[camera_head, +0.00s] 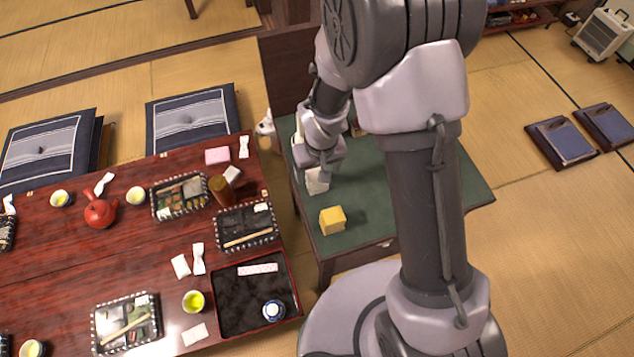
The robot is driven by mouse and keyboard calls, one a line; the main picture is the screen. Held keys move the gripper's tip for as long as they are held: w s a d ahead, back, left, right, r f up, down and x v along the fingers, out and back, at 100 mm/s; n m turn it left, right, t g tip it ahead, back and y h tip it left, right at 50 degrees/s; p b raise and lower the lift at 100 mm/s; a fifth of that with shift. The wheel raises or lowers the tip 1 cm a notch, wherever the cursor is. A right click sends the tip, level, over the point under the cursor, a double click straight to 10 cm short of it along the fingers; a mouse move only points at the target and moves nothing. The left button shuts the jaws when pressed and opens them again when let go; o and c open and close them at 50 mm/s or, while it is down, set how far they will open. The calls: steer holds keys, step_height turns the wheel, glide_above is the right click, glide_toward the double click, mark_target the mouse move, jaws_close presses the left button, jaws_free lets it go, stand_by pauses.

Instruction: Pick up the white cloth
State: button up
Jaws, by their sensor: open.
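A small white, cloth-like thing (317,183) lies on the green-topped table (420,190), near its left edge. My gripper (321,168) is open and points down right above it. The gripper body hides part of the white thing, and I cannot tell whether the fingers touch it. Other white folded pieces lie on the red table, such as one (181,266) and a longer one (198,259) beside it.
A yellow block (332,220) stands on the green top just in front of my gripper. The red table (60,285) at left holds a red teapot (100,210), bento boxes, green tea cups and a black tray (235,320). The green top's right side looks clear.

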mark_target(317, 174)
steer(key=f, duration=0.1)
steer(key=f+b, duration=0.1)
steer(key=f, duration=0.2)
steer(key=shift+w+a+f+b, duration=0.1)
steer(key=shift+w+f+b, duration=0.15)
steer(key=shift+b, duration=0.05)
steer(key=shift+r, duration=0.2)
steer(key=shift+c, duration=0.5)
steer(key=c, duration=1.3)
steer(key=shift+r+p, duration=0.35)
steer(key=shift+r, duration=0.1)
steer(key=shift+c, duration=0.2)
steer(key=r, duration=0.1)
steer(key=s+r+p, duration=0.1)
steer(key=r, duration=0.1)
steer(key=shift+a, duration=0.2)
steer(key=s+a, duration=0.3)
steer(key=s, duration=0.3)
steer(key=s+a+r+b, duration=0.1)
steer(key=s+a, duration=0.3)
steer(key=s, duration=0.3)
steer(key=shift+a, duration=0.3)
